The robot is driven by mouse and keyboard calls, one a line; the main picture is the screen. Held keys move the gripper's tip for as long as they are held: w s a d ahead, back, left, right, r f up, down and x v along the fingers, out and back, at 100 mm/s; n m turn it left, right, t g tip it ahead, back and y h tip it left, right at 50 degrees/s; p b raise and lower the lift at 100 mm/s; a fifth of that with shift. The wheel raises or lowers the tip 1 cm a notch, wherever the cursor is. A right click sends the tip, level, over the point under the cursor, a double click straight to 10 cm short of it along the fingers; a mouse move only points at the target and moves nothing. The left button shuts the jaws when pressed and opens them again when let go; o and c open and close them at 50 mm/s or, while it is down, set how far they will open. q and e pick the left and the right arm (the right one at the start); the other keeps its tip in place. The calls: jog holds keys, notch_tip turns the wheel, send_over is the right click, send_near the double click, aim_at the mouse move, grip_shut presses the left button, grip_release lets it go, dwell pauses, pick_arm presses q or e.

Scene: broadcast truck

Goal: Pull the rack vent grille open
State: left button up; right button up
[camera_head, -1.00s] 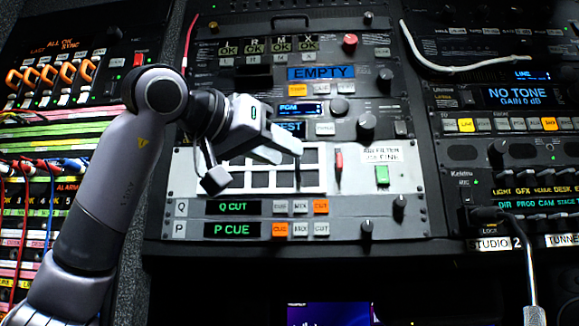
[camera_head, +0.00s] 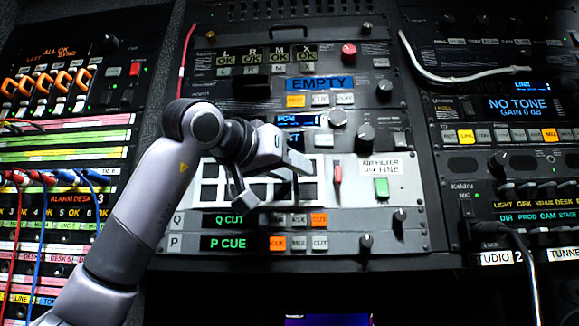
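The rack vent grille (camera_head: 210,192) is a white panel with rows of dark rectangular openings, set in the pale rack panel at centre. It looks flush with that panel. My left gripper (camera_head: 271,177) is in front of it, with its two fingers spread apart and nothing visible between them. The fingers cover part of the grille's middle. I cannot tell whether they touch it. A red tab (camera_head: 337,175) is just right of the grille, below and left of a label reading "AIR FILTER" and "FINE" (camera_head: 381,167). My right gripper is out of view.
Q CUT (camera_head: 223,220) and P CUE (camera_head: 223,243) displays with buttons sit below the grille. A green block (camera_head: 382,188) and knobs (camera_head: 399,217) are to the right. Coloured cables (camera_head: 45,182) are at left.

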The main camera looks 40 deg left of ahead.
pick_arm(q)
grip_shut()
dwell(1.3)
